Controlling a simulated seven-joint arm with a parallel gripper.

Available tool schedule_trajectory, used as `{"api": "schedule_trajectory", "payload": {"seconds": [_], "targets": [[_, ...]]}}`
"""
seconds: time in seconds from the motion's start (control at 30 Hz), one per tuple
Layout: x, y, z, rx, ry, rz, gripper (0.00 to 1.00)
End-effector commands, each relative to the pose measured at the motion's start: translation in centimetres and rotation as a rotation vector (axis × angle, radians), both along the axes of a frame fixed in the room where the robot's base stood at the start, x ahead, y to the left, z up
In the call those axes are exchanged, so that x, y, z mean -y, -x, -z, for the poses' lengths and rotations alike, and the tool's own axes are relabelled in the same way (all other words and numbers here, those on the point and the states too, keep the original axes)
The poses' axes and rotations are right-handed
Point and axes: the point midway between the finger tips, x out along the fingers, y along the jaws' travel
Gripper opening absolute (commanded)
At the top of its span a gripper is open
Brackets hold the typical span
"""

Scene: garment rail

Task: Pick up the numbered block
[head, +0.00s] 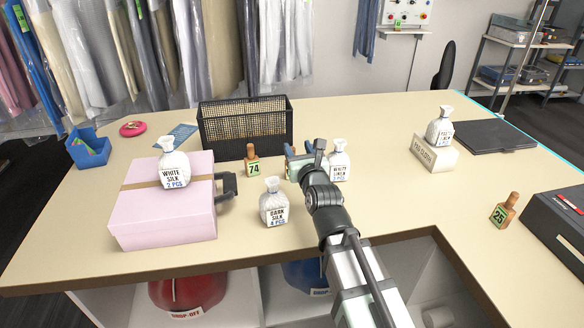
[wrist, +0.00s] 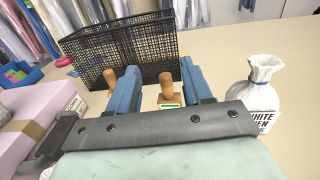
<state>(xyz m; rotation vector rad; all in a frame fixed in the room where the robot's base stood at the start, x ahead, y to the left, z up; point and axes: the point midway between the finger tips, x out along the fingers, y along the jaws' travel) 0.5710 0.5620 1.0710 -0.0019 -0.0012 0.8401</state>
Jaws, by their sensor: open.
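One wooden numbered block (wrist: 167,92) with a knob top and a green label stands between my two blue fingers in the wrist view; its number cannot be read. My gripper (wrist: 161,75) is open, with a finger on each side of it; contact cannot be told. In the head view my gripper (head: 299,160) is low over the counter and partly hides this block. A block marked 74 (head: 252,161) stands just left of it, and in the wrist view it shows outside my left finger (wrist: 110,79). A block marked 25 (head: 504,211) stands far right.
A black mesh basket (head: 245,127) stands behind the blocks. A white bag (head: 340,161) is close right of my gripper; a dark silk bag (head: 273,203) is in front. A pink box (head: 165,205) carrying a white silk bag (head: 174,165) is at left.

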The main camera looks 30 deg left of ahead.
Motion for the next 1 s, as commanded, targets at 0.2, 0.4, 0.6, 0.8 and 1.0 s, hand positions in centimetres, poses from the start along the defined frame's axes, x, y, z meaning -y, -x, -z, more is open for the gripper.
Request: {"api": "schedule_trajectory", "payload": {"seconds": [0.2, 0.4, 0.6, 0.8, 1.0], "targets": [[0.0, 0.0, 2.5, -0.001, 0.001, 0.0, 0.5], [0.0, 0.0, 4.1, 0.0, 0.001, 0.0, 0.5], [-0.8, -0.8, 4.5, 0.001, 0.001, 0.001, 0.5], [-1.2, -1.2, 4.4, 0.001, 0.001, 0.001, 0.5], [-2.9, -2.7, 4.4, 0.002, 0.002, 0.001, 0.5]]}}
